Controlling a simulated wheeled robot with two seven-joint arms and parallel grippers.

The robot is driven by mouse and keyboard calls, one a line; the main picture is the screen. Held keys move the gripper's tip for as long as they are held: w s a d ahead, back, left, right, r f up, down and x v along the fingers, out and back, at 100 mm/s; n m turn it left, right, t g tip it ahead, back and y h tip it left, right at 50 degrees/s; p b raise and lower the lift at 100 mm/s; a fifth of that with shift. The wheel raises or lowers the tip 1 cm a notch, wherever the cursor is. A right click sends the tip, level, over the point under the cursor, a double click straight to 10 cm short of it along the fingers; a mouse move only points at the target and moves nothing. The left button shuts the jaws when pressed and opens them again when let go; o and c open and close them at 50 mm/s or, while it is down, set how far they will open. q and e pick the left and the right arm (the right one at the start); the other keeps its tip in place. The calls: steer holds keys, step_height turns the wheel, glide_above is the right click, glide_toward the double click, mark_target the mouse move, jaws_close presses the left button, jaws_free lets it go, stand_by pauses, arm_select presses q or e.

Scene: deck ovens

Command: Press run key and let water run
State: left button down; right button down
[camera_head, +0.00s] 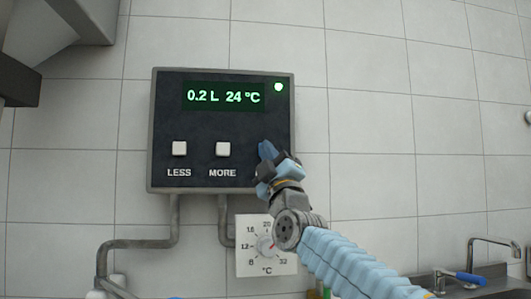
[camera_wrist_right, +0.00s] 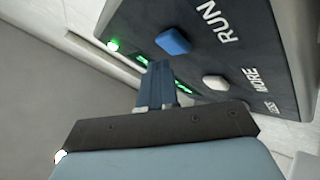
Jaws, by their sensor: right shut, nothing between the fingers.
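The dark control panel (camera_head: 200,125) is fixed to the tiled wall. Its green display (camera_head: 223,97) reads 0.2 L 24 °C, and a green lamp (camera_head: 278,87) glows at its upper right. The white LESS key (camera_head: 179,148) and MORE key (camera_head: 222,149) sit below. In the right wrist view the blue RUN key (camera_wrist_right: 173,41) shows beside the RUN label, with the MORE key (camera_wrist_right: 215,82) next to it. My right gripper (camera_head: 266,152) is shut and empty in front of the panel's right side. It covers the RUN key in the head view; its fingertips (camera_wrist_right: 160,68) appear just short of that key. My left gripper is out of view.
A white temperature dial (camera_head: 252,262) with a red pointer is on the wall below the panel. Grey pipes (camera_head: 172,225) run down from the panel. A tap with a blue lever (camera_head: 470,278) and a sink edge are at the lower right.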

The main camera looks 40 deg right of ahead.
steer(key=shift+s, duration=0.1)
steer(key=s+a, duration=0.1)
steer(key=s, duration=0.1)
steer(key=s+a+b, duration=0.1)
steer(key=s, duration=0.1)
steer(key=shift+s+a, duration=0.1)
steer(key=shift+a, duration=0.1)
stand_by(0.3)
stand_by(0.7)
